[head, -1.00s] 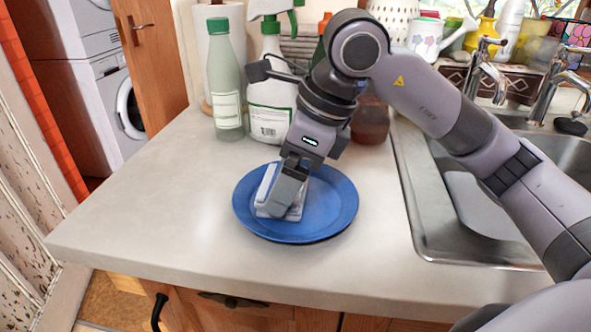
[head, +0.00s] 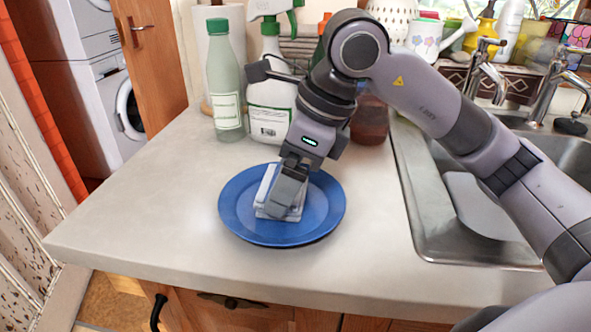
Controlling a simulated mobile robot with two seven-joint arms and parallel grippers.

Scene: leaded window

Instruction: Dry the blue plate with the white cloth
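The blue plate (head: 318,214) lies on the pale counter, left of the sink. The white cloth (head: 268,198) is a folded pad on the middle of the plate. My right gripper (head: 283,203) comes down from above, its fingers shut on the cloth and pressing it against the plate. The fingers hide part of the cloth and of the plate's centre. My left gripper is not in the head view.
A green bottle (head: 225,85) and a white spray bottle (head: 268,105) stand behind the plate. The steel sink (head: 425,225) with taps is at the right. The counter (head: 140,215) is clear left of the plate.

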